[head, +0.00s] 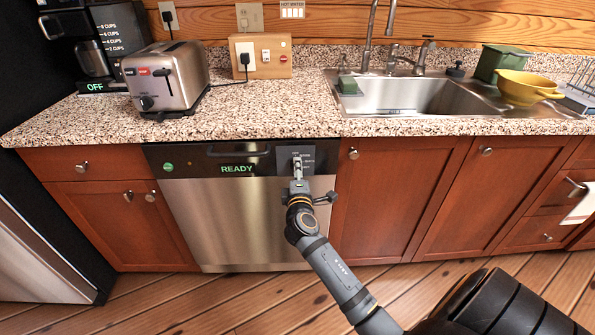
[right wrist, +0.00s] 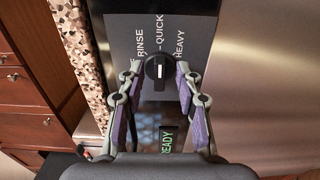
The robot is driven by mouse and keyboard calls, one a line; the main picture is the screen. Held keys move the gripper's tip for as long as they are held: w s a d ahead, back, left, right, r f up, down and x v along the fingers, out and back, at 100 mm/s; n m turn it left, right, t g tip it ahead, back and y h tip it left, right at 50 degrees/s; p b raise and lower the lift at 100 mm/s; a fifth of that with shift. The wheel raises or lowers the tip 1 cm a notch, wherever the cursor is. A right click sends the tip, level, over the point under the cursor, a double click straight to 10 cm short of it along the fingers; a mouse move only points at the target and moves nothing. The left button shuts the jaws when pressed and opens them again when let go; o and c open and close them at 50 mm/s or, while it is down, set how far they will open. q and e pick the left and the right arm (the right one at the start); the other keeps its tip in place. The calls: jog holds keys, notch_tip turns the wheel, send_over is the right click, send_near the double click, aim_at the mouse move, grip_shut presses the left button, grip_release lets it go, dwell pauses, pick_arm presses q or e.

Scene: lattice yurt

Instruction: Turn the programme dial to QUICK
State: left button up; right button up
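The programme dial (right wrist: 157,66) is a black round knob with a white line on the dishwasher's dark panel (right wrist: 135,30). RINSE, QUICK and HEAVY are printed beside it, reading upward in the right wrist view. The white line runs straight up and down there, in line with QUICK. My right gripper (right wrist: 158,72) is open, its fingertips on either side of the dial; small gaps seem to show, though contact is hard to judge. In the head view my right gripper (head: 298,172) is at the panel's right part and largely covers the dial. My left gripper is not in view.
The dishwasher (head: 235,215) has a green READY display (head: 237,169) and a recessed handle. The speckled counter (head: 270,115) juts above it, with a toaster (head: 167,85) and sink (head: 420,95). Red-brown cabinets (head: 395,195) flank the dishwasher.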

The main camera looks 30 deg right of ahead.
jog(key=v, duration=1.2)
